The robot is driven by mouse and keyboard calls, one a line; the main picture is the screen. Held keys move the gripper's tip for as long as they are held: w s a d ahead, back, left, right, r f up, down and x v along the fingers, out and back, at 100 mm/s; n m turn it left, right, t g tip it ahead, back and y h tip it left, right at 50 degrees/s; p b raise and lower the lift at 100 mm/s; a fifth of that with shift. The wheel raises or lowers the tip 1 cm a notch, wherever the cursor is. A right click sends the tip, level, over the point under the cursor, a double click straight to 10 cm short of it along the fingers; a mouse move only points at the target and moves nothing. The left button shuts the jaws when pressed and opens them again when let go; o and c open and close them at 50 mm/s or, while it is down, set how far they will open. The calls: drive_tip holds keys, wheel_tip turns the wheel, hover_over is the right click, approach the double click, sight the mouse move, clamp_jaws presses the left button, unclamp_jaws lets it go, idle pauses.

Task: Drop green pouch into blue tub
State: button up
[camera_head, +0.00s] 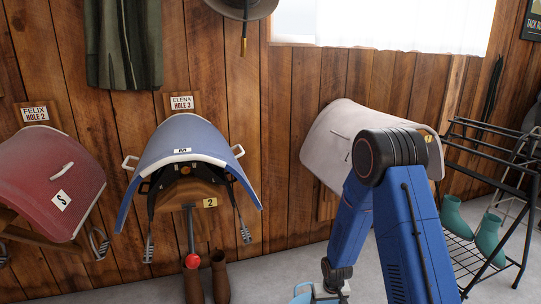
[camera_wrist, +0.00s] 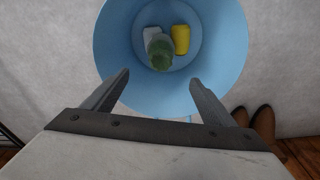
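The blue tub (camera_wrist: 222,78) is below my gripper in the wrist view, seen from above into its round opening. A sliver of light blue also shows at the bottom of the head view (camera_head: 301,297). The green pouch (camera_wrist: 160,52) is inside the tub's outline, overlapping a pale grey item and a yellow item; I cannot tell whether it touches the bottom. My gripper (camera_wrist: 158,90) is open, its two fingers wide apart with nothing between them, over the near part of the tub. In the head view its end is partly cut off at the bottom edge.
The yellow item (camera_wrist: 181,39) and pale grey item (camera_wrist: 152,35) lie in the tub. Brown boots (camera_wrist: 263,124) stand to its right. Red (camera_head: 45,180), blue (camera_head: 185,145) and pale (camera_head: 335,150) saddles hang on the wall. A black rack (camera_head: 480,150) with teal boots stands at right.

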drive_tip(key=shift+r, duration=0.1)
wheel_tip(320, 180, up, 17)
drive_tip(key=s, duration=0.2)
idle(0.8)
drive_tip(key=shift+d, duration=0.1)
